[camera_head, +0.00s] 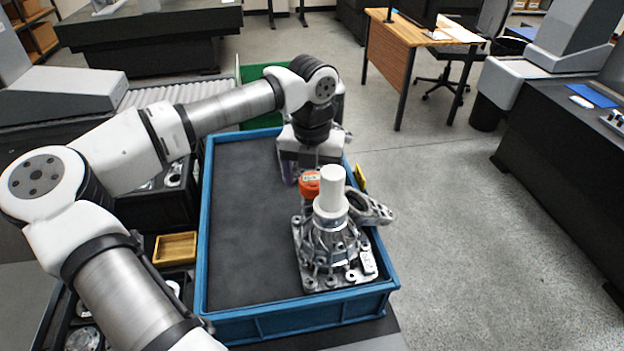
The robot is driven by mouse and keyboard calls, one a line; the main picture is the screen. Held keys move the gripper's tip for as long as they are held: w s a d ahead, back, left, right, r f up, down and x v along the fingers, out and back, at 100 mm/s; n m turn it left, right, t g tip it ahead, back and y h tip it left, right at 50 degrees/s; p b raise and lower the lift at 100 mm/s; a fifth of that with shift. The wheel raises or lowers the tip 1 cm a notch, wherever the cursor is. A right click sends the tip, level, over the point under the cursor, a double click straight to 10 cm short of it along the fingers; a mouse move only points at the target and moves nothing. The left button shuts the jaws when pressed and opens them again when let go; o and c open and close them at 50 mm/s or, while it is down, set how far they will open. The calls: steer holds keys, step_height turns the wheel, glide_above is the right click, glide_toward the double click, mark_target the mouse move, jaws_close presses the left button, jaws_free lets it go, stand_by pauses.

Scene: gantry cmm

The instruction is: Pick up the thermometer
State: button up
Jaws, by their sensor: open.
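No thing here is clearly a thermometer. A small yellow-and-black object (360,179) shows at the crate's right wall, mostly hidden behind other things; I cannot tell what it is. My gripper (309,172) is open and points down into the far right part of the blue crate (290,325). It is close behind an orange round object (309,184) with a pale label. A white cylinder (331,190) stands upright in front of that, over a grey metal casting (331,250). Whether my fingers touch anything is hidden.
A second metal part (370,209) leans beside the casting at the crate's right wall. The crate's dark floor (245,225) is bare on the left. A yellow tray (176,248) and a green bin (262,70) are outside it. A wooden desk (392,55) stands far behind.

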steer(key=c, duration=1.2)
steer(key=shift+r, duration=0.1)
